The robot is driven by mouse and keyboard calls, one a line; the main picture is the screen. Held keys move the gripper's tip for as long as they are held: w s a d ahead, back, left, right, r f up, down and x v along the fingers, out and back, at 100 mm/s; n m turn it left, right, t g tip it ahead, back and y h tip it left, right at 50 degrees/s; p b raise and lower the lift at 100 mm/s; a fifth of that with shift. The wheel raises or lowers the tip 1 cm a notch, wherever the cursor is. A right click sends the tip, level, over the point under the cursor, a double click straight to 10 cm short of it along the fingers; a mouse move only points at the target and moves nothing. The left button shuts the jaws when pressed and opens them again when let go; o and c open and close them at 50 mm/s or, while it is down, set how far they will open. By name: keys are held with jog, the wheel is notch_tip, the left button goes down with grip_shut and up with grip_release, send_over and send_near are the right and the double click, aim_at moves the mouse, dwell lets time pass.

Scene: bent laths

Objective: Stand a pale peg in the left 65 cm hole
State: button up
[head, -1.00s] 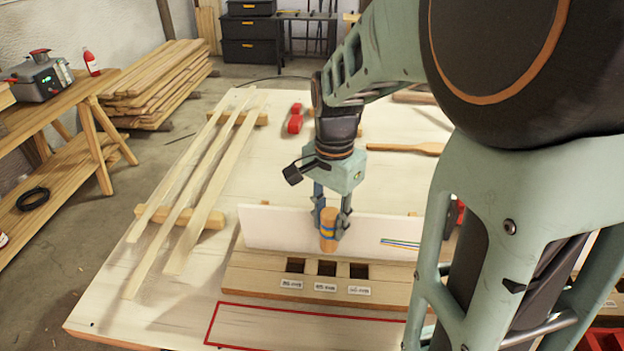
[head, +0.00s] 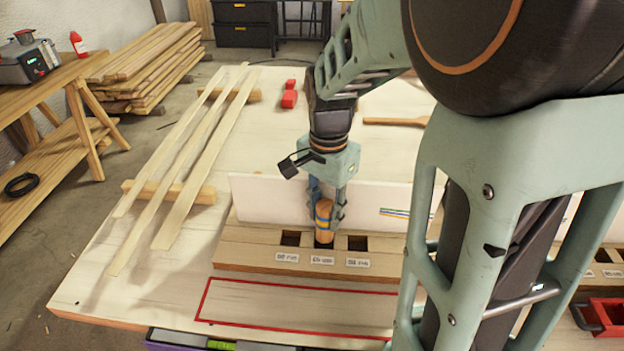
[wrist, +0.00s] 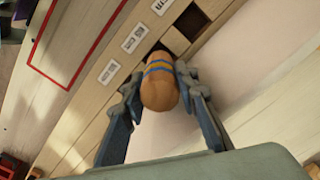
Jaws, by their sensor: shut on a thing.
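My gripper (head: 325,206) is shut on an orange-brown wooden peg (head: 322,228) with blue and yellow bands, not clearly a pale one. The peg also shows between the fingers in the wrist view (wrist: 158,90). It looks slightly tilted, its lower end at the middle hole of the wooden block (head: 245,256); I cannot tell how far in it is. The left hole (head: 290,239) and right hole (head: 357,243) are empty. The middle label (head: 322,260) seems to read 65, but the labels are blurred.
A white upright board (head: 265,200) stands just behind the holes. Long pale laths (head: 200,165) rest on supports at the left. A red outlined area (head: 290,307) in front is clear. Another block with labelled holes (head: 607,272) and a red tray (head: 606,318) are at the right.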

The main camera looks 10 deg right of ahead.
jog(key=shift+f+b, duration=1.05)
jog(key=shift+f, duration=0.5)
jog(key=o, duration=1.3)
jog(key=shift+c, duration=0.2)
jog(key=shift+r, duration=0.1)
jog(key=shift+r+p, duration=3.75)
jog(key=shift+r, duration=0.75)
